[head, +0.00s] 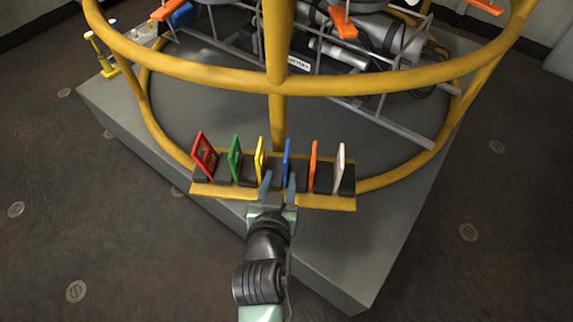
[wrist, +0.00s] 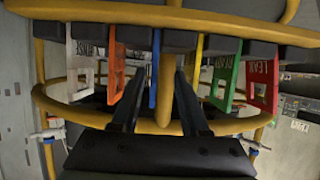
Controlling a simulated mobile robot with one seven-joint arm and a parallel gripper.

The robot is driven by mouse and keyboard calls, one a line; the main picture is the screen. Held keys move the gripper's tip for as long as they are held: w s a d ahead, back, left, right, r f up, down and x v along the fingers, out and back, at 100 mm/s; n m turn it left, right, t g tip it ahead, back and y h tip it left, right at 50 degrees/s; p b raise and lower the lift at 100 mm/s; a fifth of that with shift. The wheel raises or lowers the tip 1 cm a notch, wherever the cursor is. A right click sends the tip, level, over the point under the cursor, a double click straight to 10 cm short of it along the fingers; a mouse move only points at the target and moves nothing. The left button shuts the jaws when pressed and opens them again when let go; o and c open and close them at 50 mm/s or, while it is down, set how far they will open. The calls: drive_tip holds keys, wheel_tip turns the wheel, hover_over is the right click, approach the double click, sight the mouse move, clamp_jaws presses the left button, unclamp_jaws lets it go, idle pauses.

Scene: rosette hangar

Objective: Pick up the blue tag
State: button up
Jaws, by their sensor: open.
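The blue tag (head: 287,159) stands upright in a slot of the yellow rack, between the yellow and orange tags. In the wrist view the blue tag (wrist: 154,72) is seen nearly edge-on, as a thin strip. My gripper (head: 279,180) is open and empty, in front of the rack and pointing at it. In the wrist view the blue tag shows in the gap between the fingertips (wrist: 160,78), closer to the left finger. I cannot tell how far the tips are from the tag, and I see no contact.
The rack (head: 230,191) also holds red (head: 204,158), green (head: 234,158), yellow (head: 259,158), orange (head: 313,162) and white (head: 340,165) tags, close on both sides. Yellow tube rings (head: 200,65) rise behind and above it. The rack is at the grey platform's edge (head: 320,270).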

drive_tip(key=x, duration=0.1)
drive_tip(key=b+x, duration=0.1)
drive_tip(key=x, duration=0.1)
drive_tip(key=d+x, duration=0.1)
drive_tip(key=x, duration=0.1)
drive_tip(key=shift+w+r, duration=0.3)
drive_tip(key=shift+w, duration=0.05)
clamp_jaws()
